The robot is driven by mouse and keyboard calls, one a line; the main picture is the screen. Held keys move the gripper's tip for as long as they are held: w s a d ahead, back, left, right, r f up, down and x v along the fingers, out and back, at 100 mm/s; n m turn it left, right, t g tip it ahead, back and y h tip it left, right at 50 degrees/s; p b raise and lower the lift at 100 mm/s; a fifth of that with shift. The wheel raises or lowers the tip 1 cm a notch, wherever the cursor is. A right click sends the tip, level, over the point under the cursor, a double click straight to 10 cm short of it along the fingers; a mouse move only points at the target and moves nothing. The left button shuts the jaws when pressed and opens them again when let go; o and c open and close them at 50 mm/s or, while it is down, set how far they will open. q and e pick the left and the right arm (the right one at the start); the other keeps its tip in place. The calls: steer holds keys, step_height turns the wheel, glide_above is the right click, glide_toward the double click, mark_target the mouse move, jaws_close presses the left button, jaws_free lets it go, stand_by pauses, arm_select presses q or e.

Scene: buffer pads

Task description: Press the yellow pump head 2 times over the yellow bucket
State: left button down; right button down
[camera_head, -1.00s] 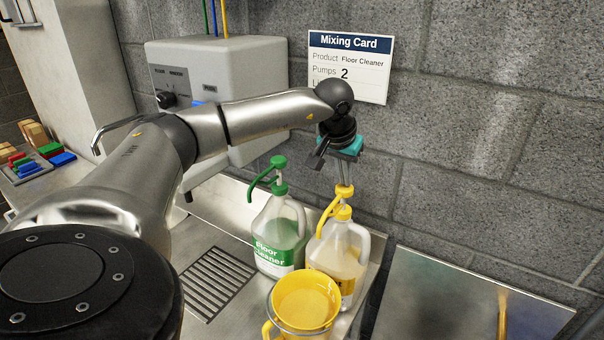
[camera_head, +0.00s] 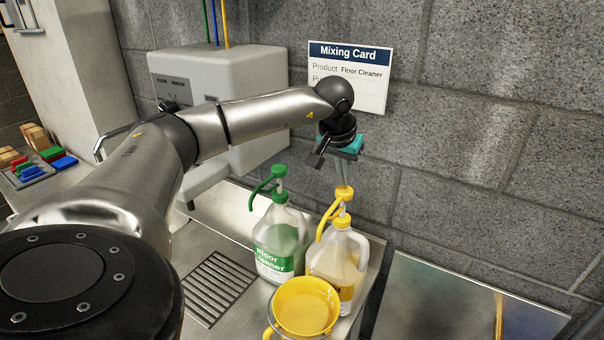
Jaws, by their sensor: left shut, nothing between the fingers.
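The yellow pump head (camera_head: 343,193) stands on the jug of pale yellow liquid (camera_head: 338,258), its stem showing above the collar and its spout turned left and down. The yellow bucket (camera_head: 305,306) stands in front of this jug, below the spout. My left gripper (camera_head: 344,182) points down directly over the yellow pump head, fingers shut with nothing between them. Its tips are at or just above the head's top; I cannot tell if they touch. My right gripper is not in view.
A green-pump jug labelled Floor Cleaner (camera_head: 281,240) stands close on the left. A drain grate (camera_head: 219,285) lies left of the bucket. A Mixing Card (camera_head: 348,75) hangs on the block wall behind my wrist. A grey dispenser box (camera_head: 225,75) is behind my arm.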

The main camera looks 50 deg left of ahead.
arm_select(q)
steer(key=shift+r+p, duration=1.85)
steer(key=shift+r, duration=0.7)
steer(key=shift+f, duration=0.1)
